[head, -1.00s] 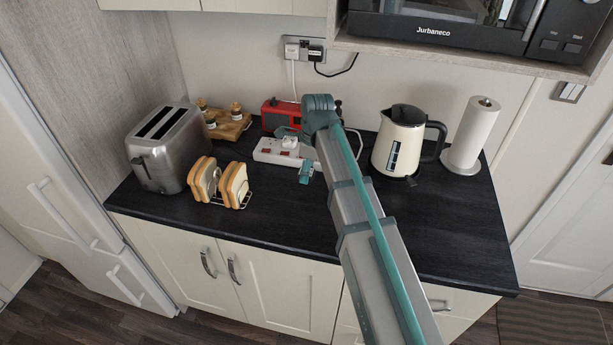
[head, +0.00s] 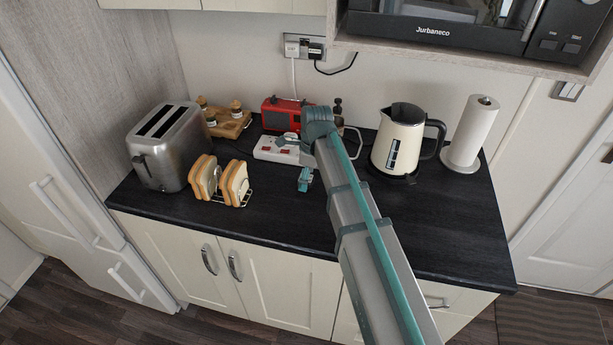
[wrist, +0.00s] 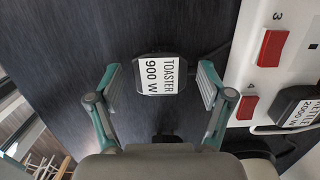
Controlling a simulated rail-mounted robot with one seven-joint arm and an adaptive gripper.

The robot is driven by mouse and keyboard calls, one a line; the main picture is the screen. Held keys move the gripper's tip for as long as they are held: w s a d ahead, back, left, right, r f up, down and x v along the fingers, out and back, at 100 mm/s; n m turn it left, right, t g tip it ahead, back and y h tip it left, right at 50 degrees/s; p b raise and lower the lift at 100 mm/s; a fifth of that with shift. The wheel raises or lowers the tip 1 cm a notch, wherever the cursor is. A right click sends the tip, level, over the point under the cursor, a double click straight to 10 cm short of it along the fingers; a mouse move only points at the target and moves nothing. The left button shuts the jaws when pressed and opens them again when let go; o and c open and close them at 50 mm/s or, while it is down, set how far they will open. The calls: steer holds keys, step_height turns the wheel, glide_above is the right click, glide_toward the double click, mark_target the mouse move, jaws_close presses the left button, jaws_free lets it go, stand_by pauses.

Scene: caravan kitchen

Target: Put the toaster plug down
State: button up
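The toaster plug (wrist: 160,75) is dark with a white label reading TOASTER 900 W. In the wrist view it lies against the black worktop, beside the power strip (wrist: 262,60). My gripper (wrist: 160,88) is open, with one finger on each side of the plug and a visible gap on both sides. In the head view my gripper (head: 304,180) is low over the worktop, just in front of the power strip (head: 270,150). I cannot make out the plug in the head view.
A kettle plug (wrist: 295,108) sits on the strip. The toaster (head: 168,148) and toast rack (head: 222,182) stand left, a red radio (head: 283,113) behind, the kettle (head: 400,140) and paper roll (head: 470,135) right. The front worktop (head: 285,220) is clear.

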mark_target(311, 179)
step_height(311, 179, up, 12)
steer(key=d+b, duration=0.1)
steer(key=b, duration=0.1)
steer(key=shift+s+d+r, duration=0.15)
stand_by(0.5)
stand_by(0.4)
